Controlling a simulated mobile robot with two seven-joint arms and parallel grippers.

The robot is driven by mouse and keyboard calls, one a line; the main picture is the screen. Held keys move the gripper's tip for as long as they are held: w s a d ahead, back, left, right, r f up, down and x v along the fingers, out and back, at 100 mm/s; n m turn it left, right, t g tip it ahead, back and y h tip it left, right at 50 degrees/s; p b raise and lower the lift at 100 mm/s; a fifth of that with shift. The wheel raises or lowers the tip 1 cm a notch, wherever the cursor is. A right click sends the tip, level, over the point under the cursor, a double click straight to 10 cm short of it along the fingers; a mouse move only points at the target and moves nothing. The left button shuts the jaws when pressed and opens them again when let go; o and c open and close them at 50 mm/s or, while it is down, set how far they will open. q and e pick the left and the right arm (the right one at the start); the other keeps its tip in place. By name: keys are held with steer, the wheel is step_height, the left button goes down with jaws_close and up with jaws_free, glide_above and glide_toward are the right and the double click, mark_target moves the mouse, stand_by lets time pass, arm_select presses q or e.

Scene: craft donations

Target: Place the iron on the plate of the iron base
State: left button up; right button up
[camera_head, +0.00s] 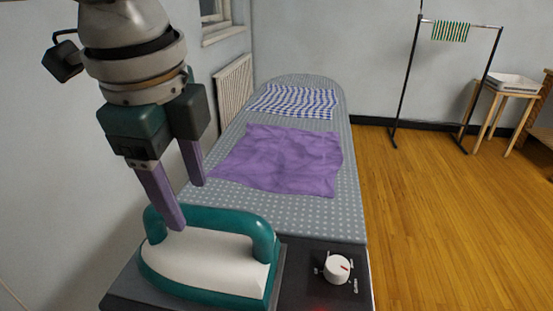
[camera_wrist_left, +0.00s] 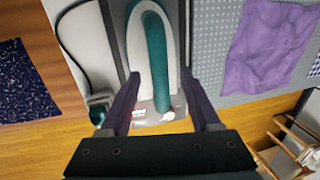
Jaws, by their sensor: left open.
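The iron (camera_head: 205,262), white with a teal handle and rim, rests flat on the dark plate of the iron base (camera_head: 125,290) at the near end of the ironing board. It also shows in the left wrist view (camera_wrist_left: 137,45), with dark plate along its sides. A white dial (camera_head: 337,269) is on the base to its right. My left gripper (camera_head: 186,207) is open at the iron's handle. In the left wrist view its fingers (camera_wrist_left: 160,76) are apart, one on each side of the handle. Whether a finger touches the handle cannot be told. My right gripper is not in view.
The grey dotted ironing board (camera_head: 350,205) stretches away behind the base. A purple cloth (camera_head: 285,160) and a blue-white checked cloth (camera_head: 295,101) lie on it. A clothes rack (camera_head: 408,75) and a wooden stool (camera_head: 497,105) stand at the back right. The wooden floor (camera_head: 440,220) is clear.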

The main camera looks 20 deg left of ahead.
arm_select(q)
step_height(320, 180, up, 6)
steer(key=s, duration=0.1)
steer(key=s+d+f+n+t+h, duration=0.1)
steer(key=s+d+f+n+h, duration=0.15)
steer(key=d, duration=0.45)
steer(key=s+d+f+n+t+h, duration=0.1)
steer(key=s+d+f+h, duration=0.1)
steer(key=d+f, duration=0.35)
steer(key=s+a+f+n+y, duration=0.3)
steer(key=s+a+f+n, duration=0.2)
steer(key=s+a+n, duration=0.4)
steer(key=shift+s+a+f+n+p, duration=0.2)
steer(key=shift+s+a+n+p, duration=0.1)
steer(key=shift+a+n, duration=0.1)
steer(key=shift+y, duration=0.25)
